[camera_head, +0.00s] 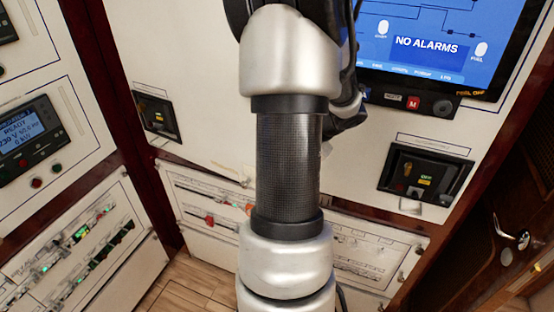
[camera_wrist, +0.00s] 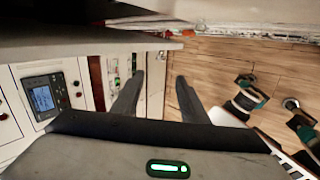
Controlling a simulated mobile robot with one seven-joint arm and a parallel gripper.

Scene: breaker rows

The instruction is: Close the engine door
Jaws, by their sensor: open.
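No door in view is clearly marked as the engine door. In the head view, a low white breaker panel (camera_head: 352,262) spans the cabinet front behind my arm, its middle hidden. In the wrist view, my gripper (camera_wrist: 160,80) is open and empty, its two dark fingers apart. A grey flat panel edge (camera_wrist: 90,46) runs across the upper left, just beyond the fingertips; I cannot tell whether it is the door. In the head view my gripper is hidden behind my arm.
A blue "NO ALARMS" screen (camera_head: 430,42) is at upper right. Black recessed breakers (camera_head: 427,175) sit on the white wall. Another breaker panel (camera_head: 80,245) is at lower left. A dark wooden door (camera_head: 500,235) stands at right.

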